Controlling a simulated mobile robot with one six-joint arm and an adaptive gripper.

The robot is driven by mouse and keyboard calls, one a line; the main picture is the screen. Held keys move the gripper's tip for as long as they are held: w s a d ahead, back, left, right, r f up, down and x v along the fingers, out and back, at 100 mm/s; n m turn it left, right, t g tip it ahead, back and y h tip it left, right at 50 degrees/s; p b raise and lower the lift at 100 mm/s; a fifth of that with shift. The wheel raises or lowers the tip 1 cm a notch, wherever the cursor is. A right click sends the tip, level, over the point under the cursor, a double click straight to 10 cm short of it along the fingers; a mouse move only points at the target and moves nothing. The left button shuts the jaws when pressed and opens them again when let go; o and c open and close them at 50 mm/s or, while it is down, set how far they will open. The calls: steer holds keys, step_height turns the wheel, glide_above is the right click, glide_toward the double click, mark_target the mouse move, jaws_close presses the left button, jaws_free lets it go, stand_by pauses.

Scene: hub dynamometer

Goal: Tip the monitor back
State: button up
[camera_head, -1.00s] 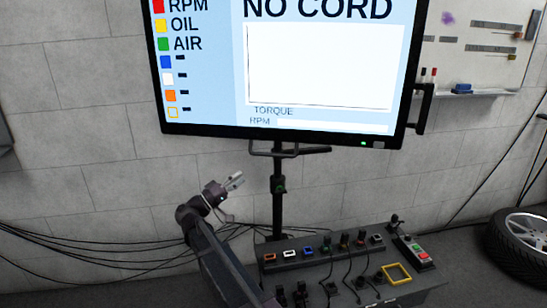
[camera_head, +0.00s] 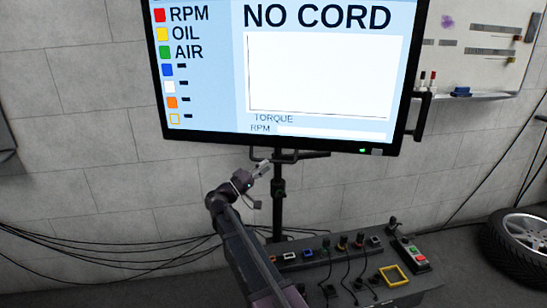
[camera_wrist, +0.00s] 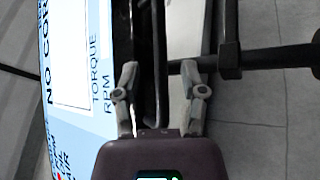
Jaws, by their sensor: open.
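The monitor (camera_head: 330,75) shows a lit screen reading "NO CORD" and stands on a dark post (camera_head: 278,215); its top edge is cut off in the head view. A dark handle bar (camera_head: 315,154) runs below its lower edge. My gripper (camera_head: 265,165) is just under the monitor, left of the post, by the left end of the bar. In the wrist view my gripper (camera_wrist: 159,85) is open, its fingers apart. A dark bar (camera_wrist: 158,50) runs between the fingers in the picture; I cannot tell its depth or any contact. The monitor (camera_wrist: 85,90) fills the left side there.
A console (camera_head: 350,270) with coloured sockets, cables and a yellow frame (camera_head: 393,276) stands below the monitor. A side handle (camera_head: 422,116) is at the monitor's right. A wheel (camera_head: 520,240) stands far right. Loose cables (camera_head: 90,240) hang along the wall at left.

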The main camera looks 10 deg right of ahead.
mark_target(274, 161)
steer(key=shift+p+x, duration=0.55)
steer(key=shift+x, duration=1.4)
steer(key=shift+c, duration=0.2)
jaws_close()
